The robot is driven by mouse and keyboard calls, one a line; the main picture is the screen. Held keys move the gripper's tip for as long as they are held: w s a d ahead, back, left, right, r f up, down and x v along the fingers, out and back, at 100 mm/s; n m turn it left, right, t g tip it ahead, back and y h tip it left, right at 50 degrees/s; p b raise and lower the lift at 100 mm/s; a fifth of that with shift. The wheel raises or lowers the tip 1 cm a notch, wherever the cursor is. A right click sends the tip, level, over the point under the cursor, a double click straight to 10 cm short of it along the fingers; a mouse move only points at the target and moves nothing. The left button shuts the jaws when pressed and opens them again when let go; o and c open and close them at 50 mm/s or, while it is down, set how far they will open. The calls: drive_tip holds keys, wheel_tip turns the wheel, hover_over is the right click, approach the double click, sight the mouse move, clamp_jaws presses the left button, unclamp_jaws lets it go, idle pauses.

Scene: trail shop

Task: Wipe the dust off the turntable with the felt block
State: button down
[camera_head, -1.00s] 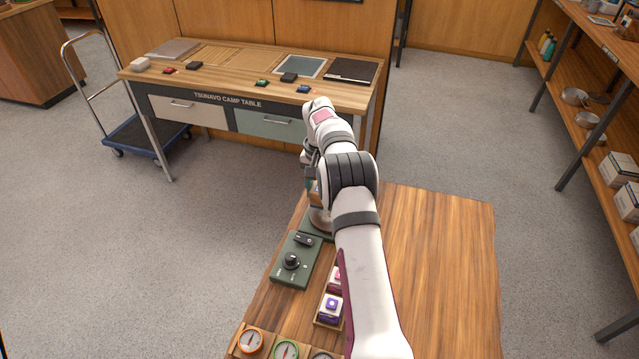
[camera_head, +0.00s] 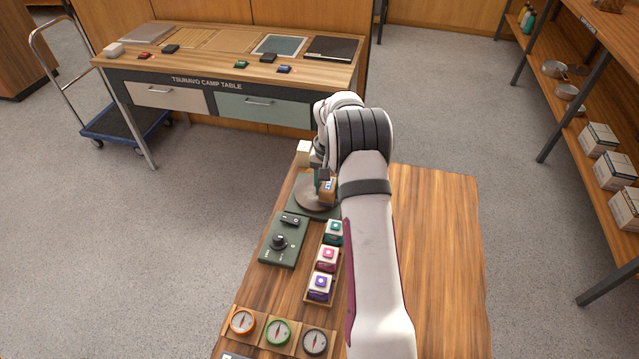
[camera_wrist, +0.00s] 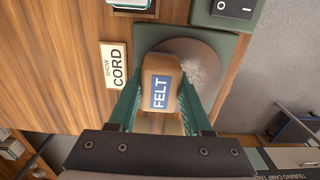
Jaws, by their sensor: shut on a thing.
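The turntable (camera_head: 312,198) is a round grey-brown disc on a dark green base at the far part of the wooden counter. In the wrist view the disc (camera_wrist: 204,62) has a speckled, dusty-looking surface. My gripper (camera_wrist: 160,98) is shut on the felt block (camera_wrist: 161,82), a tan block with a blue FELT label. In the head view the block (camera_head: 327,190) shows over the right part of the disc. I cannot tell whether the block's underside touches the disc. The arm hides part of the turntable in the head view.
A green control box (camera_head: 284,243) with a knob and a switch stands in front of the turntable. A tray of small boxes (camera_head: 323,262) and several compasses (camera_head: 278,331) lie nearer. A CORD card (camera_wrist: 114,65) lies beside the base. The counter's right side (camera_head: 438,235) is clear.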

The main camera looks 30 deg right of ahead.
sight(308, 185)
drive_tip(key=shift+w+a, duration=0.55)
drive_tip(key=shift+w, duration=0.5)
drive_tip(key=shift+w+a, duration=0.6)
drive_tip(key=shift+w, duration=0.4)
drive_tip(key=shift+w+a, duration=0.55)
drive_tip(key=shift+w, duration=0.5)
drive_tip(key=shift+w+d, duration=0.2)
drive_tip(key=shift+d, duration=0.35)
drive_tip(key=shift+s+d, duration=0.55)
drive_tip(key=shift+s, duration=0.5)
drive_tip(key=shift+s+d, duration=0.55)
drive_tip(key=shift+s, duration=0.55)
drive_tip(key=shift+s+d, duration=0.55)
drive_tip(key=shift+s, duration=0.5)
drive_tip(key=shift+w+a, duration=0.6)
drive_tip(key=shift+w, duration=0.55)
drive_tip(key=shift+w+a, duration=0.55)
drive_tip(key=shift+w, duration=0.55)
drive_tip(key=shift+w+a, duration=0.6)
drive_tip(key=shift+w, duration=0.55)
wheel_tip(308, 185, up, 8)
drive_tip(key=shift+s+r, duration=0.1)
